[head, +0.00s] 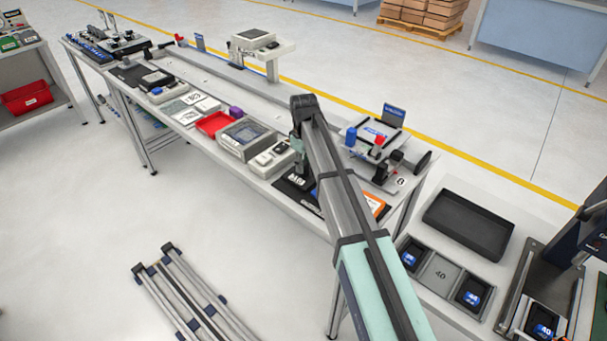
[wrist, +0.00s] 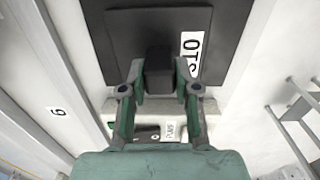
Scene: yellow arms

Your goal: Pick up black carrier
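In the wrist view a dark block, which looks like the black carrier (wrist: 159,62), stands between my two green fingers. My gripper (wrist: 160,85) has a finger on each side of the block. The fingers look very close to it, but I cannot tell whether they press on it.
A grey device (head: 247,138) and a red tray (head: 213,124) stand left of my gripper. A small fixture (head: 378,135) stands to its right. Black carriers with blue labels (head: 468,296) sit in a grey tray at lower right, near an empty black bin (head: 468,225).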

